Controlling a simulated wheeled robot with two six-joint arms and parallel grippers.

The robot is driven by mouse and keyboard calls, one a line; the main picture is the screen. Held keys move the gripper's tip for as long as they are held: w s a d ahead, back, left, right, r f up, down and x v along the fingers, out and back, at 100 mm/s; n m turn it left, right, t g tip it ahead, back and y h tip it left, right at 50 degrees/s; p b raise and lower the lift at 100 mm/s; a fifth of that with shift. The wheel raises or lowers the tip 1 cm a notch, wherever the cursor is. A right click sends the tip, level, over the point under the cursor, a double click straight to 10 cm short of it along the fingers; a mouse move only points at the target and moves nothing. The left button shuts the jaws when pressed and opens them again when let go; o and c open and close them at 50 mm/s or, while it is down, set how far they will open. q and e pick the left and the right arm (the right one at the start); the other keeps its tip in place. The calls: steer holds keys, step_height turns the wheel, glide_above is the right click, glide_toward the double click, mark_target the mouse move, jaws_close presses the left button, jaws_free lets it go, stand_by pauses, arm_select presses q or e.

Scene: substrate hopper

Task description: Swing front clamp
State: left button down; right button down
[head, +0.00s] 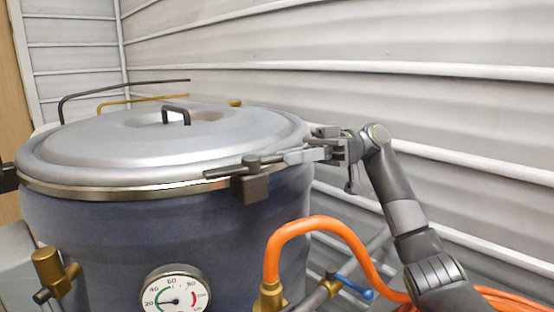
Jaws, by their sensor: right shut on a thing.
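The front clamp (255,188) is a dark block on the rim of a blue-grey hopper, with a lever running along the lid's edge to the right. Its lighter far end (305,155) reaches my right gripper (325,150). My right gripper is shut on this lever end, beside the right side of the lid. The fingers partly hide the end of the lever. The round metal lid (120,140) lies on the hopper (100,225) and has a small dark handle (176,114). My left gripper is not in view.
An orange hose (320,226) arches up in front of the hopper, below my right arm. A blue-handled valve (354,287), a dial gauge (176,290) and a brass fitting (50,270) stand low in front. A ribbed pale wall (400,90) rises behind.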

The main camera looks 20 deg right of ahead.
steer(key=shift+w+f+g, duration=0.1)
steer(key=shift+g, duration=0.2)
steer(key=c, duration=1.5)
jaws_free()
steer(key=shift+o, duration=0.2)
steer(key=b+v, duration=0.1)
steer(key=v, duration=1.1)
steer(key=shift+b, duration=0.4)
steer(key=shift+c, duration=0.2)
